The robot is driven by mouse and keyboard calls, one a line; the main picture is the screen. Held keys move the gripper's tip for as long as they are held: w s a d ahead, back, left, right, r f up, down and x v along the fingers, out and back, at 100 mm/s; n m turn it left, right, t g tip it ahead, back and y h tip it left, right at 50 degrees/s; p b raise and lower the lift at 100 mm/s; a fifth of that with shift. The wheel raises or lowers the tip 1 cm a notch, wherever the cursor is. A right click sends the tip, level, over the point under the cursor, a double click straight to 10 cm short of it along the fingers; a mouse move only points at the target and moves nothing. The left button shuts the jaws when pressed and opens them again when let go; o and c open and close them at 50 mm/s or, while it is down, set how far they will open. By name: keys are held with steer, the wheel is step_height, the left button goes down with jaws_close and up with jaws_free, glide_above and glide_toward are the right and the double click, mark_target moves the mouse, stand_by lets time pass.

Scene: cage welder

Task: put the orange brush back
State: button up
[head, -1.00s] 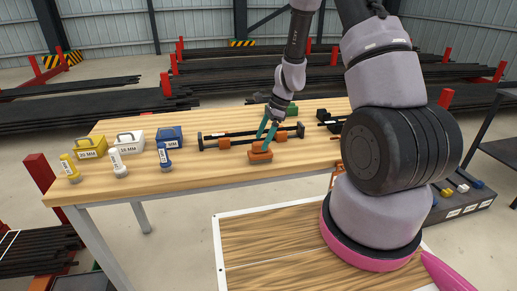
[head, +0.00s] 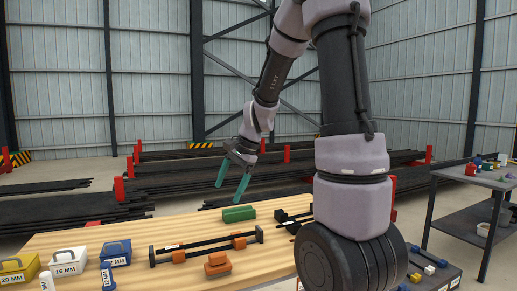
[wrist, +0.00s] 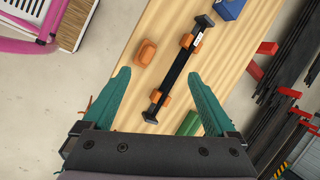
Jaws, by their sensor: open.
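The orange brush (head: 217,264), a small block with a raised top, stands on the wooden table in front of the black bar. It also shows in the wrist view (wrist: 145,52), left of the bar. My gripper (head: 232,186) is open and empty, with its two teal fingers spread. It is raised well above the table and apart from the brush. In the wrist view the fingers (wrist: 160,85) frame the table and one end of the bar, with the brush farther up the picture.
The black bar (head: 190,249) lies in orange holders. A green block (head: 238,214) and dark tools (head: 292,219) lie nearby. Yellow, white and blue labelled boxes (head: 116,252) are at left. A grey labelled bin (head: 440,277) is at right, before a shelved cart (head: 455,178).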

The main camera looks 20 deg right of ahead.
steer(key=s+d+r+n+t+h, duration=0.2)
steer(key=s+r+n+t, duration=0.2)
steer(key=s+r+n, duration=0.4)
steer(key=s+r, duration=0.6)
steer(key=s, duration=0.3)
steer(key=shift+d+r+t, duration=0.2)
steer(key=shift+r+t, duration=0.15)
steer(key=shift+t, duration=0.05)
